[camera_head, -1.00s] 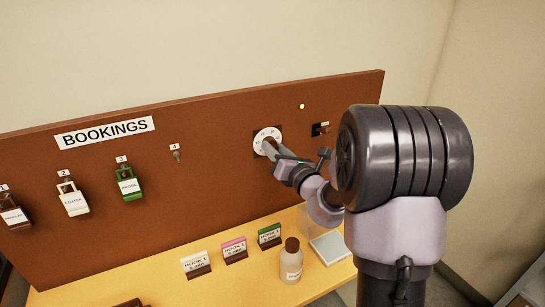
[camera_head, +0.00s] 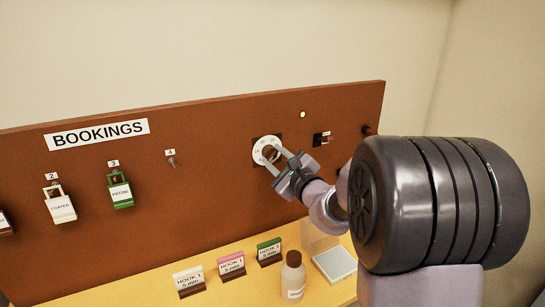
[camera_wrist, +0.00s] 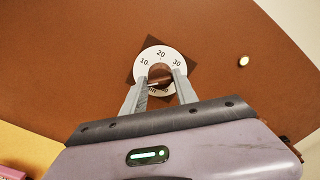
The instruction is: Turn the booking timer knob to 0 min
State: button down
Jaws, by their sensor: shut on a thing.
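The booking timer has a round white dial (camera_head: 267,150) on the brown board, and it also shows in the wrist view (camera_wrist: 161,56) with the marks 10, 20 and 30 readable. Its brown knob (camera_wrist: 160,73) is at the dial's centre. My gripper (camera_wrist: 160,78) is shut on the knob, one grey finger on each side. In the head view my gripper (camera_head: 276,161) reaches the dial from the lower right. The lower part of the dial is partly hidden by the fingers, and I cannot tell which mark the knob points to.
The board (camera_head: 220,190) bears a BOOKINGS sign (camera_head: 97,134), padlocks on hooks, a bare hook 4 (camera_head: 172,162), a yellow light (camera_head: 303,114) and a black switch (camera_head: 321,139). Cards, a bottle (camera_head: 293,276) and a pale pad (camera_head: 334,264) stand on the shelf below.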

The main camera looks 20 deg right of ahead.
jog(key=c, duration=0.9)
grip_release()
jog(key=shift+c, duration=0.2)
jog(key=s, duration=0.8)
jog(key=shift+d, duration=0.15)
